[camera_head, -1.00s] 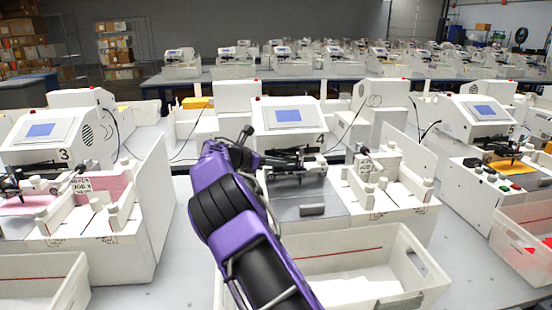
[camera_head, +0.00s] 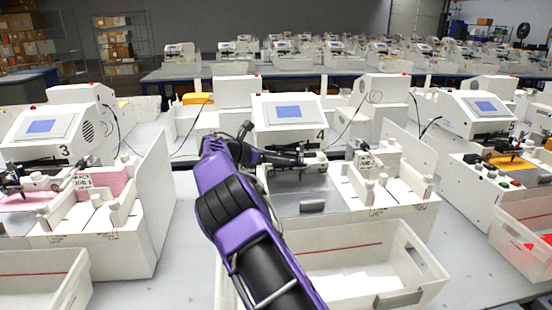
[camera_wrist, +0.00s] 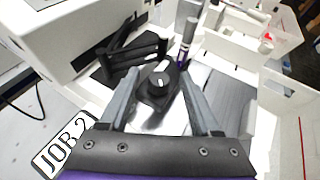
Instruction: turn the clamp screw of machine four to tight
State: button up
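Machine four (camera_head: 290,112) is a white plotter with a blue screen and a "4" on its front. My gripper (camera_head: 306,160) is at its pen carriage, below the screen. In the wrist view my gripper (camera_wrist: 159,72) is open, with its two grey fingers apart. The clamp screw, a black knob with a white mark (camera_wrist: 158,82), shows between the fingers, with a gap visible on each side. Whether either finger touches it is hard to tell. A purple and grey pen (camera_wrist: 186,52) stands just beyond the knob. The head view hides the knob behind my gripper.
A white bin (camera_head: 370,262) stands in front of machine four. Machine three (camera_head: 45,135) is on the left and machine five (camera_head: 485,118) on the right. A "JOB 2" label (camera_wrist: 65,145) lies at the lower left in the wrist view. White posts and blocks stand right of the carriage.

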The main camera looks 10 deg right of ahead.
jog(key=v, duration=1.7)
jog(key=shift+a, duration=0.2)
jog(key=shift+r, duration=0.2)
